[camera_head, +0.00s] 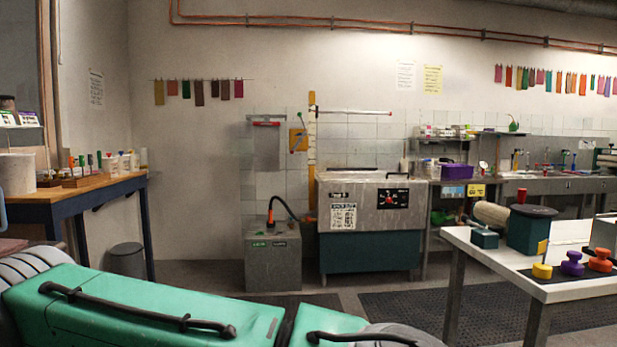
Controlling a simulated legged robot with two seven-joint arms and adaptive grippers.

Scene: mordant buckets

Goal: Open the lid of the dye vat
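What looks like the dye vat (370,222) stands against the tiled back wall, a little right of centre. It has a steel upper part with a dark control panel (393,198) and a white label sheet (343,216), over a teal lower part (369,251). Its steel top (360,174) lies flat and looks shut. Neither of my grippers is in view.
A grey cabinet (272,262) with a black hose stands left of the vat. A white table (500,262) with coloured knobs stands front right. A wooden bench (90,188) and a bin (127,260) are at left. Dark mats (440,305) cover floor before the vat.

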